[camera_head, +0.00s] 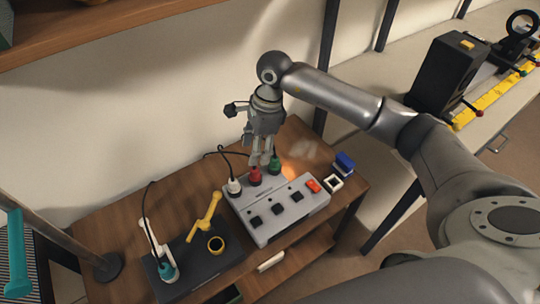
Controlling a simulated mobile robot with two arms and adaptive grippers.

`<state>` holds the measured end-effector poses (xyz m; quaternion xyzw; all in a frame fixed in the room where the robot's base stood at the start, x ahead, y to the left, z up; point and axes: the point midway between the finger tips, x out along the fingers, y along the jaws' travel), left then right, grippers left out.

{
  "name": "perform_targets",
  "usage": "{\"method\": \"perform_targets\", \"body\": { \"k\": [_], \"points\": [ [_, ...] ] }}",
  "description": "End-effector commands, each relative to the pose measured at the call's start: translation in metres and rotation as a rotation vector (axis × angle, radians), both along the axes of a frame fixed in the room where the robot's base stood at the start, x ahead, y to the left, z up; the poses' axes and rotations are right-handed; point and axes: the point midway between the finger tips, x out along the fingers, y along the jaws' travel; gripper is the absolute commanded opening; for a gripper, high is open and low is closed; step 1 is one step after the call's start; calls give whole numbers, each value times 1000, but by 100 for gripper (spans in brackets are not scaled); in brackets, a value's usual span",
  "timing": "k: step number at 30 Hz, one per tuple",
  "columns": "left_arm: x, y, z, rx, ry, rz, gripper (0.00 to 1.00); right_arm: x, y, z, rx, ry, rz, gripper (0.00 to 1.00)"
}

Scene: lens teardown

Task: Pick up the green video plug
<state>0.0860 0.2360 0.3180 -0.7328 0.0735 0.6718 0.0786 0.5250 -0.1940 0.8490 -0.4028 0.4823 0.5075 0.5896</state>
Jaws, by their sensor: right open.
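The green video plug (275,165) stands upright in the back of a grey box (263,232) on the wooden table. A red plug (254,177) and a white plug (234,186) stand to its left in the same row. My right gripper (261,160) points down just above the row, with its fingers open. Its fingertips are close to the green and red plugs, and they partly cover the space between them. I cannot tell whether they touch either plug. My left gripper is not in view.
A dark box (205,265) with a yellow lever (205,217) and a teal-based white part (168,272) stands left of the grey box. A blue block (345,162) and a white square frame (333,183) lie to the right. Black cables loop behind.

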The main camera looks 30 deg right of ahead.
Motion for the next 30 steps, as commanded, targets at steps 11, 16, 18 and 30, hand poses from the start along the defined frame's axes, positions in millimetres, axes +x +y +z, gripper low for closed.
{"method": "perform_targets", "body": {
  "k": [11,16,18,30],
  "points": [
    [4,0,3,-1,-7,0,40,4,-60,-13,-215,29,-11,49],
    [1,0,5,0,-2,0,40,5,-60,-37,-213,25,-12,49],
    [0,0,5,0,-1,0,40,5,-60,-43,-213,25,-12,49],
    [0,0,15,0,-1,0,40,7,-62,-90,-211,27,-12,49]
  ]
}}
